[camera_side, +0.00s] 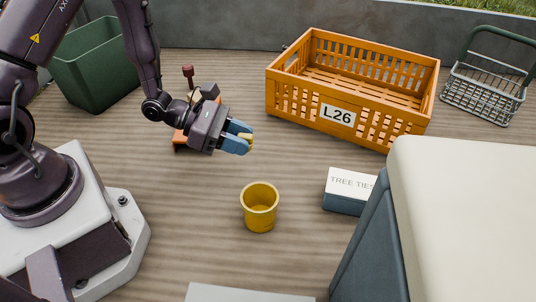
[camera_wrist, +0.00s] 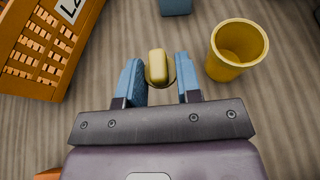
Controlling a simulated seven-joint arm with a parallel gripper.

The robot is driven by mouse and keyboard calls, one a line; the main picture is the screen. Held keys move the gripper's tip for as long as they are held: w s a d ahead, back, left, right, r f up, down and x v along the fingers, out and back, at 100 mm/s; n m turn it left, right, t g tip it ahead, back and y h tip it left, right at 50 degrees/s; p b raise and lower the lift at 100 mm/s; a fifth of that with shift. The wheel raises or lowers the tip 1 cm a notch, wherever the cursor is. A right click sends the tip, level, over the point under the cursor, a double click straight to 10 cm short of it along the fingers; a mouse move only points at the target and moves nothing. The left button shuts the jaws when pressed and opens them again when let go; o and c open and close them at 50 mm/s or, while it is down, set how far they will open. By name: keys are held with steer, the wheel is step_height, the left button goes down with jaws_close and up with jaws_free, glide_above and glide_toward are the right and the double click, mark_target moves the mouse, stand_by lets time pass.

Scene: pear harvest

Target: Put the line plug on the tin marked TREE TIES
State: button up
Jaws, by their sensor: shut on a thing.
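The line plug (camera_side: 246,138) is a small yellow block with rounded edges, held between the blue fingertips of my gripper (camera_side: 238,137). In the wrist view the plug (camera_wrist: 156,66) sits between the two fingers of my gripper (camera_wrist: 159,80), with a dark curved edge beside it. The tin marked TREE TIES (camera_side: 348,192) is a low box with a white labelled lid and dark blue-grey sides. It stands on the table to the right of and nearer the camera than my gripper, its right end hidden. Part of it shows at the wrist view's top edge (camera_wrist: 175,6).
A yellow cup (camera_side: 259,208) stands left of the tin; it also shows in the wrist view (camera_wrist: 225,70). An orange crate marked L26 (camera_side: 390,131) is behind. A large pale-topped block (camera_side: 465,190) hides the right foreground. A green bin (camera_side: 97,66) and wire basket (camera_side: 483,94) stand farther back.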

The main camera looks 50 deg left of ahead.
steer(key=d+r+m+g+h, duration=0.3)
steer(key=d+r+m+g, duration=0.1)
steer(key=d+r, duration=0.7)
glide_above(347, 181)
step_height(347, 181, down, 10)
steer(key=shift+s+a+f, duration=0.1)
steer(key=shift+s, duration=0.05)
steer(key=shift+w+f, duration=0.2)
steer(key=shift+f, duration=1.6)
steer(key=shift+f, duration=0.15)
steer(key=o, duration=0.9)
